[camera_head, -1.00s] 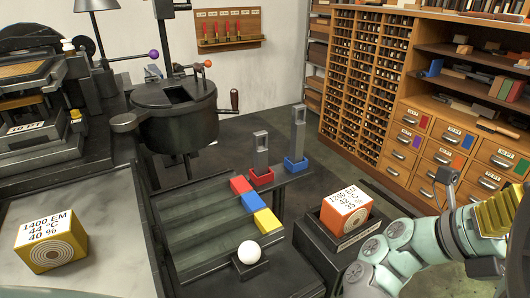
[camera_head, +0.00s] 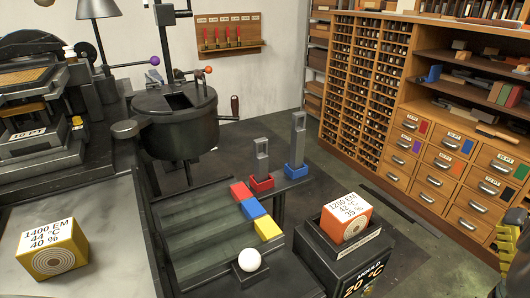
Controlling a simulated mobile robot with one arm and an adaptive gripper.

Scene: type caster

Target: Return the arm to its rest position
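My gripper is outside the head camera's view. Whether the gripper holds anything cannot be seen. An orange box (camera_head: 346,218) marked 1200 EM sits in a dark holder (camera_head: 318,238) at the lower right. A yellow box (camera_head: 53,247) marked 1400 EM rests on the grey table (camera_head: 108,205) at the left.
A black pot (camera_head: 180,130) stands behind the dark bench (camera_head: 200,225). Red (camera_head: 241,192), blue (camera_head: 253,208) and yellow (camera_head: 268,228) blocks lie on the bench, with a white ball (camera_head: 249,257) in front. A wooden drawer cabinet (camera_head: 425,165) fills the right. Floor between bench and cabinet is clear.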

